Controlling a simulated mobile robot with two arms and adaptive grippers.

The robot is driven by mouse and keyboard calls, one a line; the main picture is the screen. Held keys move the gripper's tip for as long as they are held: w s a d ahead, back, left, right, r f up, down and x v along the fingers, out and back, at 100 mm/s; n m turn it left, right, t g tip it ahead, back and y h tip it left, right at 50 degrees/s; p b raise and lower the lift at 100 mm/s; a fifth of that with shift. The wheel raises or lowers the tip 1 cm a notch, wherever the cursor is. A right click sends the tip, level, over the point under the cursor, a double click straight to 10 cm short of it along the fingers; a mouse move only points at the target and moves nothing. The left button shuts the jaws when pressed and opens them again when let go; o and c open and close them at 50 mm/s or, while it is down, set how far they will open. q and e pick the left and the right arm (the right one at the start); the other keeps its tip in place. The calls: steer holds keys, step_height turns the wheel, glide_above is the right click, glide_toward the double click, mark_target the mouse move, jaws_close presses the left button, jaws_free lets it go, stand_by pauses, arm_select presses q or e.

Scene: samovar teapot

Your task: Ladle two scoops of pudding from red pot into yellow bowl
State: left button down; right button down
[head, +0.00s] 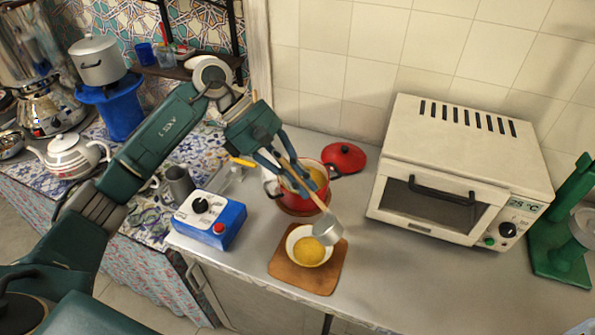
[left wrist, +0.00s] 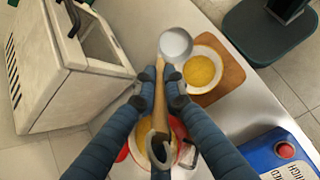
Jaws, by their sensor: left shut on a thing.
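My left gripper (head: 298,176) is shut on the wooden handle of a ladle (head: 327,229). The ladle's metal cup hangs over the edge of the yellow bowl, and in the left wrist view the cup (left wrist: 175,44) looks pale and empty inside. The bowl (head: 292,239) has a white rim and holds yellow pudding; it stands on a wooden board (head: 318,281). The red pot (head: 284,201) with yellow pudding stands behind, partly hidden under my gripper. Its red lid (head: 344,157) lies on the counter to the right of it. My right gripper is not in view.
A white toaster oven (head: 450,160) stands to the right. A blue and white control box (head: 209,220) stands left of the board. A green stand (head: 566,235) is at the far right. The front right of the counter (head: 440,285) is clear.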

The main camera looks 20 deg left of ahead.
arm_select(q)
steer(key=shift+d+r+y+p, duration=0.9)
steer(key=shift+r+y+p, duration=0.2)
steer(key=shift+p, duration=0.9)
steer(key=d+y+p, duration=0.1)
steer(key=d+y, duration=0.1)
steer(key=d+y+p, duration=0.1)
steer(key=y, duration=0.1)
steer(key=shift+s+d+r+p, duration=0.15)
steer(key=shift+d+r+p, duration=0.1)
steer(key=shift+d+p, duration=0.15)
steer(key=shift+d+y, duration=0.7)
steer(key=shift+y, duration=0.4)
steer(key=shift+t, duration=0.3)
steer(key=shift+a, duration=0.1)
